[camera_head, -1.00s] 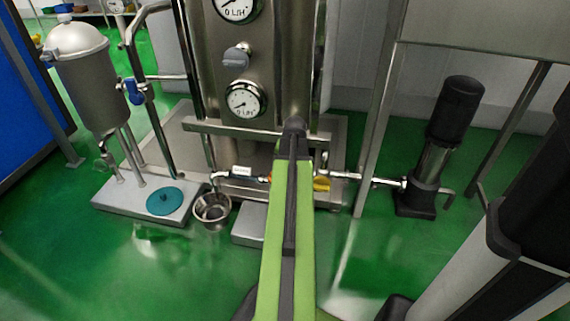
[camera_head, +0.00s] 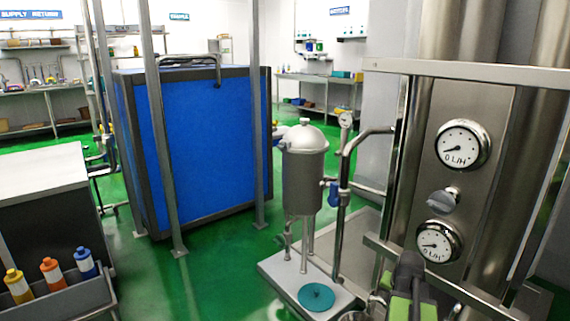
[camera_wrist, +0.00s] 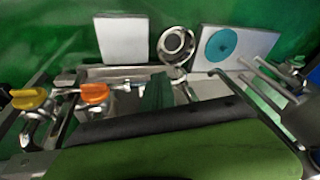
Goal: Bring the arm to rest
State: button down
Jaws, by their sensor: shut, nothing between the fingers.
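My gripper (camera_wrist: 158,92) shows in the wrist view as a dark narrow shape in front of the skid, shut and empty; its tips are hard to make out. A wide green and black part of my arm fills the bottom of that view. In the head view only the black and green top of my arm (camera_head: 410,278) shows at the bottom edge, in front of the steel panel (camera_head: 470,115) with two dials. The gripper is hidden there.
A steel tank (camera_head: 304,180) stands on a pale base with a teal disc (camera_head: 317,297). The wrist view shows a metal cup (camera_wrist: 176,44), an orange valve handle (camera_wrist: 95,93) and a yellow one (camera_wrist: 28,98) near my arm. A blue cabinet (camera_head: 200,150) stands left; green floor lies between.

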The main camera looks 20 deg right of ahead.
jog(key=w+a+n, duration=0.2)
jog(key=w+a, duration=0.2)
jog(key=a, duration=0.3)
jog(key=w+a+n, duration=0.1)
jog(key=w+a, duration=0.3)
jog(key=a, duration=0.3)
jog(key=a+f+n+g+y, duration=0.15)
jog(key=a+n, duration=0.65)
jog(key=a, duration=2.2)
notch_tip(320, 180, up, 38)
jog(key=s+d+g+p, duration=0.1)
jog(key=s+p, duration=0.1)
jog(key=p, duration=3.5)
jog(key=shift+s+d+g+p, duration=0.2)
jog(key=shift+s+g+p, duration=0.05)
jog(key=shift+g+p, duration=0.1)
